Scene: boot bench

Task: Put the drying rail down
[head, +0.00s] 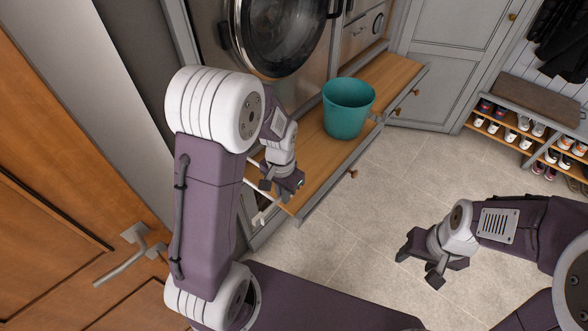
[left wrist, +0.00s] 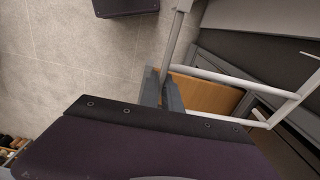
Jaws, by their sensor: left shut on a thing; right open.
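The white drying rail (head: 264,214) shows only in part in the head view, at the near end of the wooden bench top, behind my left arm. In the left wrist view its thin white bars (left wrist: 235,80) run to the right from the fingers, past the wooden surface. My left gripper (head: 283,188) is shut on the rail; its fingers (left wrist: 171,98) meet around a bar. I cannot tell whether the rail rests on anything. My right gripper (head: 426,266) is open and empty above the tiled floor.
A teal bucket (head: 347,108) stands on the wooden bench top (head: 315,165), below a front-loading machine (head: 280,35). Shoe shelves (head: 525,125) stand at the right. A wooden door with a handle (head: 122,268) is at the left. The tiled floor (head: 385,185) between is clear.

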